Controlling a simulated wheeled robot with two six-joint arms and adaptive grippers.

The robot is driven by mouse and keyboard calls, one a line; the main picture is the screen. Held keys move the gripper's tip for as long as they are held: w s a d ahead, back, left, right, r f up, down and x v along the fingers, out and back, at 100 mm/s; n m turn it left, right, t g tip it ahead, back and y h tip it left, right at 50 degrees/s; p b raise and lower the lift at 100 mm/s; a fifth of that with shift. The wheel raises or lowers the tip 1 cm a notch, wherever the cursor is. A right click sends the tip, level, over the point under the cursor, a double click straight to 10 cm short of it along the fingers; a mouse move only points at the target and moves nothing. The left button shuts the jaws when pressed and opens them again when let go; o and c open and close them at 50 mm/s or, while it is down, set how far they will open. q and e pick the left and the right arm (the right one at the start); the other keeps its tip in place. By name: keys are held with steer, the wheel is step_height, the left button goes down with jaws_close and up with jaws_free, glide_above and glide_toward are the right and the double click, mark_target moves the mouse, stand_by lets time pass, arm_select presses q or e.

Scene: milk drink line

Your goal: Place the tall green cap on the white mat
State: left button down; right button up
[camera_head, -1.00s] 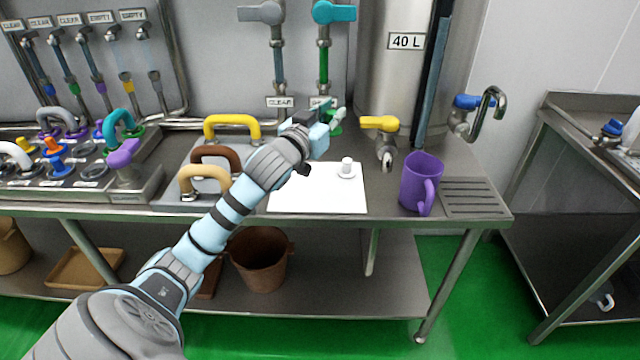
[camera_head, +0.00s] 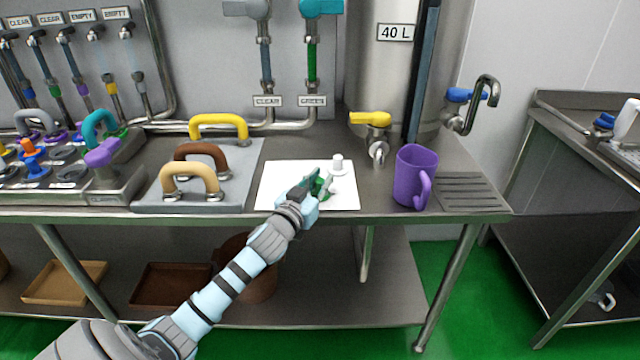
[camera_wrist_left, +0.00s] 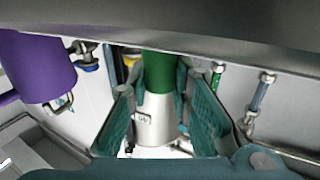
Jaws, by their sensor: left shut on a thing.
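The tall green cap (camera_head: 323,194) is at the fingers of my left gripper (camera_head: 318,182), over the white mat (camera_head: 282,173) in the head view. In the left wrist view its green shaft (camera_wrist_left: 158,72) stands between the two fingers of my left gripper (camera_wrist_left: 157,112), which is shut on it. The fingers hide part of the cap in the head view. I cannot tell whether its base touches the mat. My right gripper is not in view.
A small white cap (camera_head: 338,164) stands on the mat just behind the green one. A purple mug (camera_head: 412,178) is to the right of the mat. A plate with yellow (camera_head: 219,122), brown and tan handles is to the left. The mat's left part is clear.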

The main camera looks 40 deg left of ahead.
arm_select(q)
steer(key=c, duration=1.5)
jaws_free()
steer(key=shift+o, duration=0.2)
steer(key=s+d, duration=0.2)
steer(key=s, duration=0.9)
steer(key=shift+s, duration=0.4)
